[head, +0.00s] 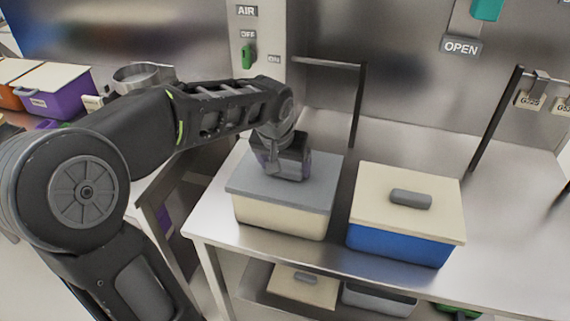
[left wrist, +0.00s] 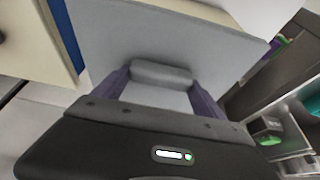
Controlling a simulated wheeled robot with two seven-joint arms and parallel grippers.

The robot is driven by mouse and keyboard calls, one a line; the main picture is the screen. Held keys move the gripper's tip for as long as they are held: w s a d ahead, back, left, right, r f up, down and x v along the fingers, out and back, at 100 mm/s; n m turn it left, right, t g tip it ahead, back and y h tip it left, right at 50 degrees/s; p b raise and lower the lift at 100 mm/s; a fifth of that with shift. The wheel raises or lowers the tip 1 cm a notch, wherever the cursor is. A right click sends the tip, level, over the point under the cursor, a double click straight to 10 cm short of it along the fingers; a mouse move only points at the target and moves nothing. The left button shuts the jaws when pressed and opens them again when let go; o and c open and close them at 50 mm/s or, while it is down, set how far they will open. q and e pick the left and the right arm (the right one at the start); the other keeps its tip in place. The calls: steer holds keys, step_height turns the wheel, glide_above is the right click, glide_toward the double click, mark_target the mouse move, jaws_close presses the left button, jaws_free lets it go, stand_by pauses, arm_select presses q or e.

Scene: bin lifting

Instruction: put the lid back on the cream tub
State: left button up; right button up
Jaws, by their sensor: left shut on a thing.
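The cream tub (head: 279,218) stands on the steel table. A grey lid (head: 318,196) lies over its top in the head view, and I see no clear gap between them. My left gripper (head: 286,172) comes down onto the lid from above. In the left wrist view its two purple fingers are shut on the lid's grey handle (left wrist: 160,73), with the lid's flat grey top (left wrist: 170,35) beyond. In the head view the gripper hides the handle. Whether the lid is fully seated cannot be told. My right gripper is not in view.
A blue tub (head: 400,243) with a cream lid (head: 430,183) and grey handle stands just right of the cream tub. More lidded tubs (head: 302,287) sit on the shelf below. Black rail posts (head: 358,105) rise behind. The table's right part is clear.

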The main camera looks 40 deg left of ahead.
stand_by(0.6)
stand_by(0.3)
arm_select(q)
steer(key=o, duration=1.4)
steer(key=shift+o, duration=0.2)
steer(key=shift+r+p, duration=2.3)
steer(key=shift+r, duration=1.15)
steer(key=shift+c, duration=0.6)
jaws_close()
